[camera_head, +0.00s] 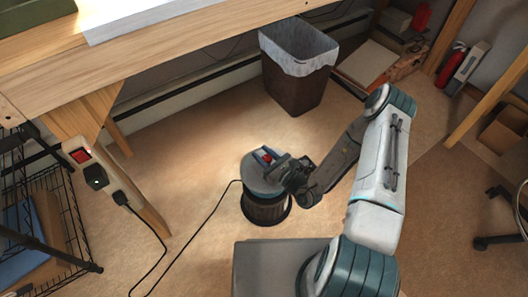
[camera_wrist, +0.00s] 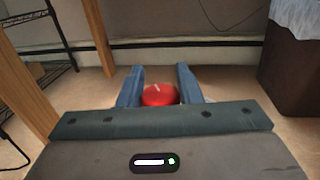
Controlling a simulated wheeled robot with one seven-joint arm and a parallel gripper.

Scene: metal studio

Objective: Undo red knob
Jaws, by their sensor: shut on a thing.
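The red knob (camera_head: 267,157) sits on top of a round grey machine (camera_head: 262,186) with a dark ribbed lower part, which stands on the floor. In the wrist view the red knob (camera_wrist: 160,95) has a pale line on its top and lies between the two blue fingers of my gripper (camera_wrist: 158,88). My gripper (camera_head: 266,156) reaches in from the right over the machine's top and is shut on the knob. The knob's underside is hidden behind my gripper in the wrist view.
A wooden workbench (camera_head: 150,50) spans the upper left. A lined waste bin (camera_head: 295,88) stands behind the machine. A black cable (camera_head: 205,222) runs from the machine towards a socket (camera_head: 95,178) on the bench leg. A wire rack (camera_head: 70,215) stands at left. The floor around the machine is mostly clear.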

